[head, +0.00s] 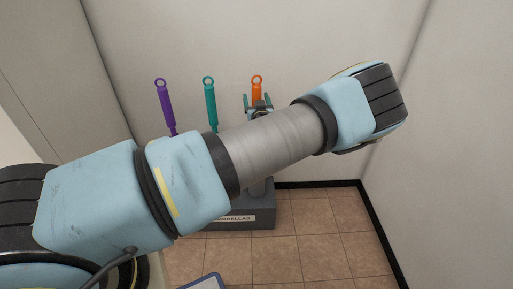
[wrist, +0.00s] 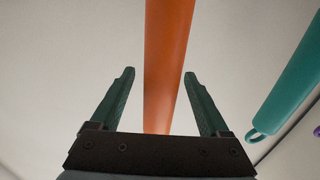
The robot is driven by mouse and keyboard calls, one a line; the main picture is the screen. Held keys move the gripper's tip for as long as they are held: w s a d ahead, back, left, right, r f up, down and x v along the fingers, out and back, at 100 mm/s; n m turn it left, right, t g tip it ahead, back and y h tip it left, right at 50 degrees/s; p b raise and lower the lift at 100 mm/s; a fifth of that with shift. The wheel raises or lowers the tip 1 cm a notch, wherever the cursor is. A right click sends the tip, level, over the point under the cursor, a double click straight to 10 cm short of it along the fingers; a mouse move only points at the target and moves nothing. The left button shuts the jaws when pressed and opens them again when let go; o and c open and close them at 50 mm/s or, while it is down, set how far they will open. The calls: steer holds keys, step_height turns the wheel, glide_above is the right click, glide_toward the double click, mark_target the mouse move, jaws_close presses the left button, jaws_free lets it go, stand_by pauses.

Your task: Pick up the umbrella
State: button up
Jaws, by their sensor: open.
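Three closed umbrellas with ring-ended handles stand in a dark grey stand (head: 258,219) with a label that ends in "BRELLAS". They are a purple umbrella (head: 165,106), a teal umbrella (head: 210,103) and an orange umbrella (head: 257,88). My gripper (head: 258,101) is at the orange umbrella. In the wrist view, the orange shaft (wrist: 167,65) runs between the two fingers of my open gripper (wrist: 160,75), with a gap on each side. The teal umbrella (wrist: 295,85) is to the right there. My arm hides the lower umbrellas and part of the stand.
The stand is by the back wall (head: 300,40), with a side wall (head: 450,130) to the right. A purple edge (wrist: 317,131) shows at the far right of the wrist view. The tiled floor (head: 315,230) in front is mostly clear, apart from a blue-rimmed object (head: 205,282) at the bottom.

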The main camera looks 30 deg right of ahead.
steer(key=shift+w+d, duration=0.2)
steer(key=shift+w, duration=0.5)
steer(key=shift+c, duration=0.2)
jaws_close()
steer(key=shift+r, duration=0.1)
stand_by(0.6)
